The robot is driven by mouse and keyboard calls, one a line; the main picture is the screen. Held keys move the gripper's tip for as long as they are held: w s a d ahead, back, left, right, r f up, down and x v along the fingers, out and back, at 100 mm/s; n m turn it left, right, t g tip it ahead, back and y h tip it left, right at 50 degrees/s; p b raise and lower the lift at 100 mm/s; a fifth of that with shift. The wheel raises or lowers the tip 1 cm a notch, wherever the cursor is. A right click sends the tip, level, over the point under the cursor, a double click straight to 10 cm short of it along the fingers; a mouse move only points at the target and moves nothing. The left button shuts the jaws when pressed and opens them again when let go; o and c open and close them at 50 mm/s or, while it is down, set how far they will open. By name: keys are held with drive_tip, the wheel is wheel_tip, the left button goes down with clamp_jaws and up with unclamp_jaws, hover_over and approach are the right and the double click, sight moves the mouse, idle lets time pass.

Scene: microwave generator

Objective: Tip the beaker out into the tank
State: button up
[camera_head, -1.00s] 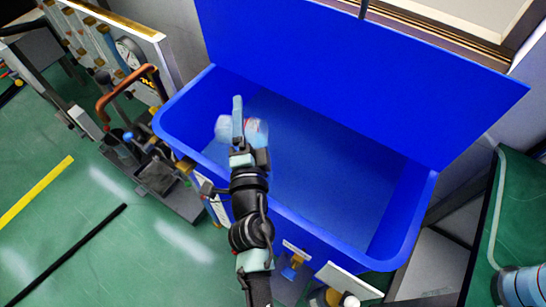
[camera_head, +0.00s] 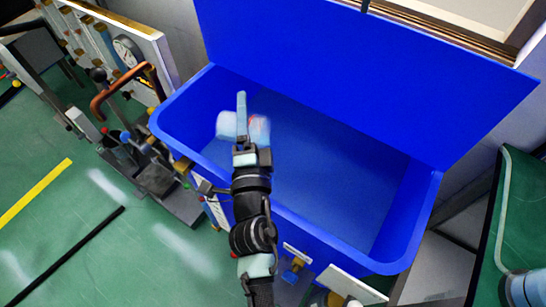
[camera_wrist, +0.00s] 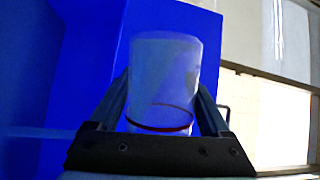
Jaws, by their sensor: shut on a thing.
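The beaker (camera_head: 229,124) is a pale, translucent vessel with a small red mark, held over the left part of the tank. It also shows in the wrist view (camera_wrist: 165,75), between the fingers, with a dark reddish ring near its lower end. My gripper (camera_head: 241,122) is shut on it. In the wrist view my gripper (camera_wrist: 165,100) has one finger on each side of the beaker. The tank (camera_head: 330,170) is a large blue open box with its blue lid (camera_head: 360,70) raised behind it. I cannot tell the beaker's exact tilt or whether it holds anything.
Equipment with an orange-brown pipe (camera_head: 117,90) and a gauge (camera_head: 127,50) stands left of the tank. A white panel (camera_head: 348,284) is at the tank's front. A green surface (camera_head: 522,215) lies at the right. Green floor is open at the lower left.

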drive_tip(key=shift+s+d+r+m+t+b, duration=0.1)
drive_tip(key=shift+r+m+t+b, duration=0.1)
drive_tip(key=shift+m+b, duration=0.45)
drive_tip(key=shift+d+r+m+t+b, duration=0.1)
drive_tip(key=shift+m+t+b, duration=0.15)
drive_tip(key=shift+b, duration=0.7)
